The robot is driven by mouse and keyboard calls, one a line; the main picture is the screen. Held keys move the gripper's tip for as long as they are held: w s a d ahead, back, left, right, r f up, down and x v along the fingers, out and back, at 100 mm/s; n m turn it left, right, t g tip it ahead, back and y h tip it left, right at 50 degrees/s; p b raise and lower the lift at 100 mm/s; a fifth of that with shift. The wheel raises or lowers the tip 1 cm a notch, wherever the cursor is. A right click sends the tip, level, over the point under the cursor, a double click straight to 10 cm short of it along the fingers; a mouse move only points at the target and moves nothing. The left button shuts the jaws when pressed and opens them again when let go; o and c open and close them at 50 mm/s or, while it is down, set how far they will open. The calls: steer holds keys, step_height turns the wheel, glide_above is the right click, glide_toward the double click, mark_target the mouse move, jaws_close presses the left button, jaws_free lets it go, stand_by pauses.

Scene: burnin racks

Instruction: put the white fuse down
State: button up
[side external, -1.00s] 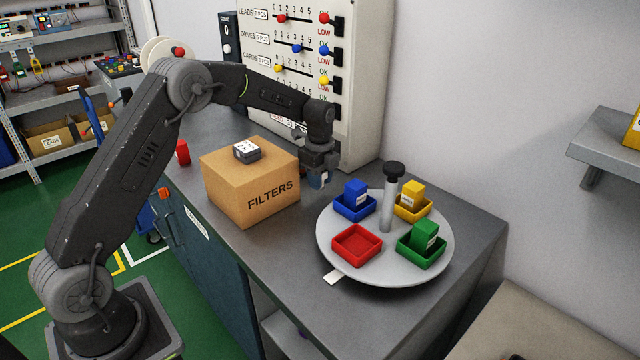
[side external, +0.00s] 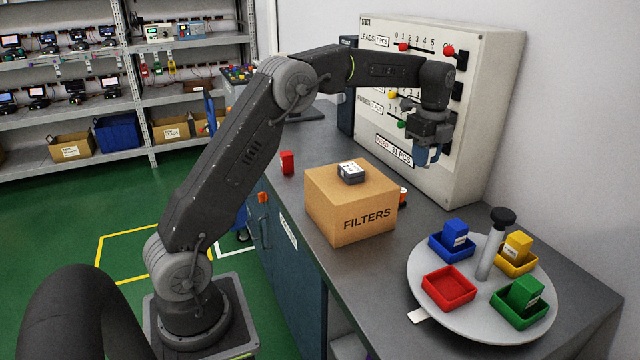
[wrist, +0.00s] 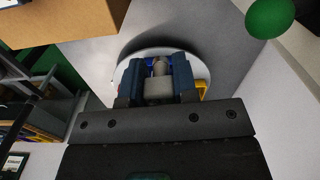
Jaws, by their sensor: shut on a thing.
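My gripper (side external: 425,158) hangs with its blue fingers down, in front of the lower part of the lever panel, above the bench and behind the FILTERS box. In the wrist view, the fingers (wrist: 160,82) are closed on a pale grey-white block, which I take to be the white fuse (wrist: 160,90). The block is clear of the bench. In the side view the fingers mostly hide it.
A round turntable (side external: 460,310) has a post, an empty red bin (side external: 448,288) and blue, yellow and green bins holding blocks. The panel (side external: 480,120) stands close behind.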

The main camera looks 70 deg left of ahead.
steer(key=s+a+n, duration=0.2)
steer(key=s+a, duration=0.4)
steer(key=a, duration=0.5)
steer(key=s+a+n, duration=0.3)
steer(key=s+a, duration=0.3)
steer(key=a, duration=0.6)
steer(key=s+a+n, duration=0.3)
steer(key=s+a, duration=0.6)
steer(key=s, duration=0.4)
steer(key=w+d+f, duration=0.1)
steer(key=w+f, duration=0.2)
steer(key=f, duration=0.1)
steer(key=w+d+f, duration=0.1)
steer(key=w+f, duration=0.6)
steer(key=f, duration=0.1)
steer(key=shift+w+d+f, duration=0.15)
steer(key=shift+w+d, duration=0.25)
steer(key=shift+f, duration=2)
